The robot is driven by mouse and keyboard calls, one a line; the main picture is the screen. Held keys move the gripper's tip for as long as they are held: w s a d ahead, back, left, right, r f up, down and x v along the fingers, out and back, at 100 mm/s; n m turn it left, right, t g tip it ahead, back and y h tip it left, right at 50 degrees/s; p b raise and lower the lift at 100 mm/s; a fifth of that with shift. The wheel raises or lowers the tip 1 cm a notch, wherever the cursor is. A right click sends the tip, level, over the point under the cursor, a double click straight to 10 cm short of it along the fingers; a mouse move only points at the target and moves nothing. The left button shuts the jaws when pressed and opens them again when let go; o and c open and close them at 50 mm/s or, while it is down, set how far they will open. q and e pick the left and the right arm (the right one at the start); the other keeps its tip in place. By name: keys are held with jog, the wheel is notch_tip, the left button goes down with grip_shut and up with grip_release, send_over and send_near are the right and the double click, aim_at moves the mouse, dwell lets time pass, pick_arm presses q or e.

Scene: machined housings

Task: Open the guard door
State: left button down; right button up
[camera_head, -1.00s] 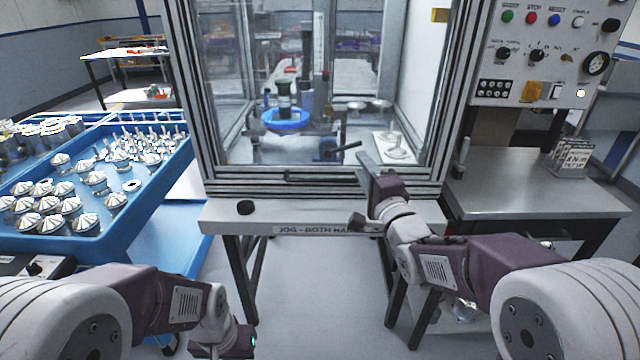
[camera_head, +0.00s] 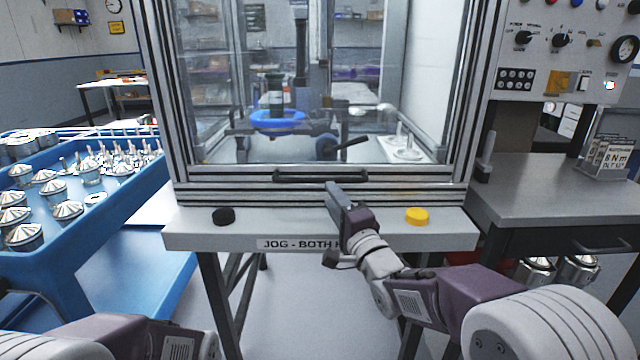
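The guard door (camera_head: 300,90) is a clear pane in an aluminium frame on the front of the machine. It is down, its bottom rail along the lower edge of the opening. A dark bar handle (camera_head: 320,177) runs across that rail. My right gripper (camera_head: 336,192) is just below the handle and right of its middle, seemingly in front of the lower frame. I see no grip on the handle, and the finger gap cannot be made out. My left arm shows at the bottom left; its gripper is out of view.
Below the door, a ledge carries a black button (camera_head: 223,216), a yellow button (camera_head: 417,216) and a jog label. A blue tray (camera_head: 75,225) of metal parts stands left. A grey side table (camera_head: 545,195) and a control panel (camera_head: 560,60) are right.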

aim_at(321, 182)
jog(key=x, duration=0.7)
jog(key=shift+w+a+b, duration=0.15)
jog(key=shift+w+b, duration=0.25)
grip_shut()
dwell(0.8)
